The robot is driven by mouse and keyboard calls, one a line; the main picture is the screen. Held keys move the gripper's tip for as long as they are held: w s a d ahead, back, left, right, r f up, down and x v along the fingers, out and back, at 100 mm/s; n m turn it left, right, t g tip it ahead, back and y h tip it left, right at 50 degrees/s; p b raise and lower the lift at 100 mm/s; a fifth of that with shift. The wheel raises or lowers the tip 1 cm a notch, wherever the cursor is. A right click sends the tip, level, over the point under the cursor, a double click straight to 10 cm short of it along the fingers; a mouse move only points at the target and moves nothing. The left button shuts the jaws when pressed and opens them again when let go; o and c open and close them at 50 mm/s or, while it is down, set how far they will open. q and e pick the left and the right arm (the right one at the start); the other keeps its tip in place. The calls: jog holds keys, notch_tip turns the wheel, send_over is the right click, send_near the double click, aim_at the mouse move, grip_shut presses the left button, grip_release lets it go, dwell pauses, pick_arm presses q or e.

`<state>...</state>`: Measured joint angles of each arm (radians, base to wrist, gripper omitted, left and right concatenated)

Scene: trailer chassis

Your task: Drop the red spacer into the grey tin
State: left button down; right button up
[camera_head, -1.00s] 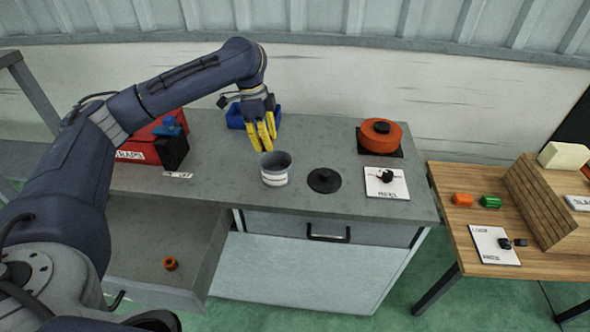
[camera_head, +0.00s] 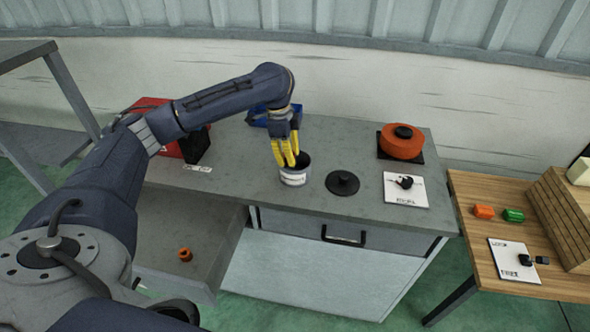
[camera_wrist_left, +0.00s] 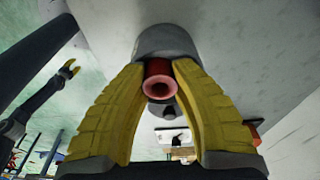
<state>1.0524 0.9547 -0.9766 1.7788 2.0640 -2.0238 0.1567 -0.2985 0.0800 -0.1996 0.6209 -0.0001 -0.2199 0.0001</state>
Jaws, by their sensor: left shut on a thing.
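The grey tin (camera_head: 293,180) with a pale band stands upright on the grey bench. My left gripper (camera_head: 289,164) points down at the tin's mouth, its yellow fingertips at or just above the rim. In the left wrist view, its fingers (camera_wrist_left: 160,95) are shut on the red spacer (camera_wrist_left: 158,68), a short hollow tube. The grey tin (camera_wrist_left: 165,38) shows right behind the spacer there; I cannot tell how far the spacer is inside the rim. The fingers hide the spacer in the head view.
A black disc (camera_head: 342,183) lies right of the tin, then a white card (camera_head: 406,196) and an orange round thing (camera_head: 402,145). A blue bin (camera_head: 262,116) and red box (camera_head: 150,107) stand behind. An open drawer (camera_head: 205,275) holds an orange ring (camera_head: 185,254).

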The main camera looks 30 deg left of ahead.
pick_arm(q)
jog(key=c, duration=1.1)
grip_release()
jog(key=r, duration=0.4)
jog(key=a+r, duration=0.1)
jog(key=r, duration=0.7)
jog(key=shift+s+a, duration=0.3)
jog(key=shift+a, duration=0.05)
jog(key=shift+f, duration=0.1)
